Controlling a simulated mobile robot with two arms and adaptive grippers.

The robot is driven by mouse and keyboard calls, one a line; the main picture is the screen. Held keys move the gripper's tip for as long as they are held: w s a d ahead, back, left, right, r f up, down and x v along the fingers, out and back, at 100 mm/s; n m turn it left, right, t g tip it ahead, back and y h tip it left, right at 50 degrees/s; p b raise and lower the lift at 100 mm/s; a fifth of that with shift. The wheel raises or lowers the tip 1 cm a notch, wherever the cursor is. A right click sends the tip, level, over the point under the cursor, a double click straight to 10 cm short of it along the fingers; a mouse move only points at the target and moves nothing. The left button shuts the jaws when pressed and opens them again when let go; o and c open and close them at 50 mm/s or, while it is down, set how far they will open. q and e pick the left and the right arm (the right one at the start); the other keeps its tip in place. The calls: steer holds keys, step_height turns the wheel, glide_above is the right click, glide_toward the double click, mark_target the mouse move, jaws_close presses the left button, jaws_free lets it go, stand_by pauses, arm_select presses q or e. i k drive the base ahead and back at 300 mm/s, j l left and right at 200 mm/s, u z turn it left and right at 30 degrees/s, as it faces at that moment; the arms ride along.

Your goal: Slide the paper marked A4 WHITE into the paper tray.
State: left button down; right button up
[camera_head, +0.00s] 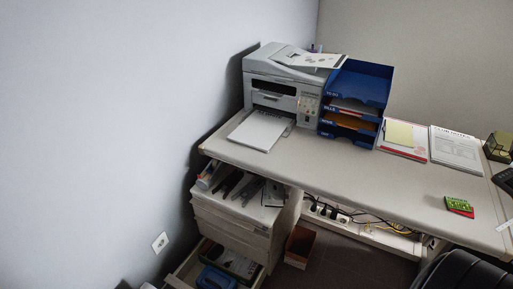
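The printer (262,82) stands at the back left of the desk. Its paper tray sticks out at the front, with white sheets (260,130) lying in it. Neither of my grippers is in view.
A blue letter tray (372,73) with several levels stands against the printer's right side. A green and red pad (459,206) lies near the front right. A cabinet (236,226) with loose stationery stands below the desk, a lower drawer open. The desk's front middle is clear.

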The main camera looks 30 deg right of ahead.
mark_target(262, 129)
steer(key=l+z, duration=0.2)
steer(key=z, duration=0.2)
steer(key=i+l+z, duration=0.15)
steer(key=z, duration=0.25)
steer(key=i+l+z, duration=0.15)
steer(key=z, duration=0.3)
